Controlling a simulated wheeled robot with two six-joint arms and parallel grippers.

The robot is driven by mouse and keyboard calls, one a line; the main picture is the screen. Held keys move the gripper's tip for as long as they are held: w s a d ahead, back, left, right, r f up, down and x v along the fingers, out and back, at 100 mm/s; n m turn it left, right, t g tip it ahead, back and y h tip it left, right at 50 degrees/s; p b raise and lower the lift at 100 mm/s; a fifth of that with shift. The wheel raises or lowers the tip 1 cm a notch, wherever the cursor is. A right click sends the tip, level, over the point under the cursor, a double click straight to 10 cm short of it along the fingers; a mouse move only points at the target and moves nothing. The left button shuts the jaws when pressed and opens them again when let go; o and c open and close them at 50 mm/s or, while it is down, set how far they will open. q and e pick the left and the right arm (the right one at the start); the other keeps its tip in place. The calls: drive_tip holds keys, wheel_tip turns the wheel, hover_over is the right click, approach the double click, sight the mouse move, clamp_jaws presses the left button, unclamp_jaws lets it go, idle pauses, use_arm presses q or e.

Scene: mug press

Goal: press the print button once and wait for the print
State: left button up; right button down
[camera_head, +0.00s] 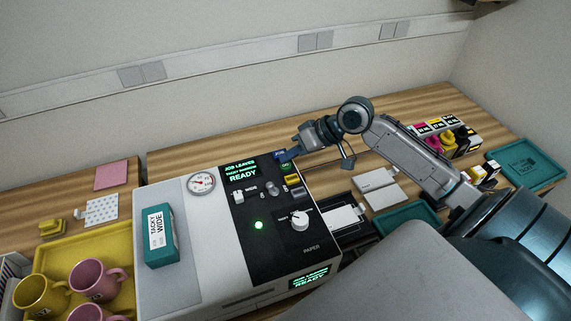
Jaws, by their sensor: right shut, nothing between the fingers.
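The press (180,270) is a white machine with a black control panel (255,205). Its upper display (242,172) shows green text ending in READY, and a lower front display (310,278) also reads READY. A green light (258,225) glows on the panel. At the panel's upper right edge are a small blue patch (279,154) with unreadable lettering, a green button (286,166) and a yellow button (291,179). My right gripper (287,156) is shut and empty, its tips over the blue patch and just above the green button; contact cannot be told. My left gripper is not in view.
A teal box (160,238) labelled TACKY WIDE lies on the press. A yellow tray (45,260) with mugs stands at the left. The wall is close behind.

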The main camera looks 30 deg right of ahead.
sight(290, 166)
drive_tip(key=shift+f, duration=0.3)
drive_tip(key=shift+f, duration=0.5)
idle(0.5)
drive_tip(key=shift+r, duration=0.1)
drive_tip(key=shift+r+p, duration=0.8)
drive_tip(key=shift+p, duration=0.1)
drive_tip(key=shift+r, duration=0.1)
wheel_tip(290, 166, up, 5)
drive_tip(key=p, duration=0.5)
idle(0.8)
